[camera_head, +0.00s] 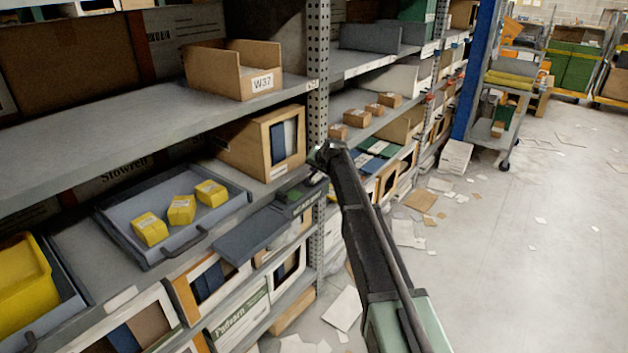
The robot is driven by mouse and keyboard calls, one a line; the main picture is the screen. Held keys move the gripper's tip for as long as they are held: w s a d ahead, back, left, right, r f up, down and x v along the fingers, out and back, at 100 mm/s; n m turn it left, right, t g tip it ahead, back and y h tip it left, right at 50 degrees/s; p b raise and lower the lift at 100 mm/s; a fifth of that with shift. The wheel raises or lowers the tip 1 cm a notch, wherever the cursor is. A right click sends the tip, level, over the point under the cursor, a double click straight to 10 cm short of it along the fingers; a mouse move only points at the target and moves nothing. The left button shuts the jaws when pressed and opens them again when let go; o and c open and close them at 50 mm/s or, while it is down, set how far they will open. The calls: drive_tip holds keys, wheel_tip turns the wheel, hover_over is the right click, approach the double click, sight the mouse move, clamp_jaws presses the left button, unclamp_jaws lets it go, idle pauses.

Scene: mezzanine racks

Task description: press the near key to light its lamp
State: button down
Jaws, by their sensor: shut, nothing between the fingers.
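A dark box (301,197), apparently the key unit, sits at the front of the middle shelf, beside the perforated post. A dull green patch shows on its top toward the left, and a small pale spot lies toward its far end. I cannot tell which is a key or a lamp, nor whether a lamp is lit. My gripper (325,153) is at the far end of my arm, shut and empty. In the picture it appears just above the box's far end, in front of the post. Its fingertips are small and dark, and contact is not visible.
A grey tray (158,257) with yellow boxes (182,209) is left of the key unit. A dark flap (247,236) juts out between them. A cardboard bin (268,143) stands behind. The perforated post (318,70) is close to my gripper. The aisle floor (540,230) is open, with scattered papers.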

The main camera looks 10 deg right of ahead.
drive_tip(key=shift+f+b, duration=0.5)
drive_tip(key=shift+f, duration=0.15)
idle(0.6)
drive_tip(key=shift+r, duration=0.1)
drive_tip(key=shift+r+p, duration=0.95)
drive_tip(key=shift+p, duration=0.05)
wheel_tip(320, 180, up, 6)
drive_tip(key=p, duration=0.6)
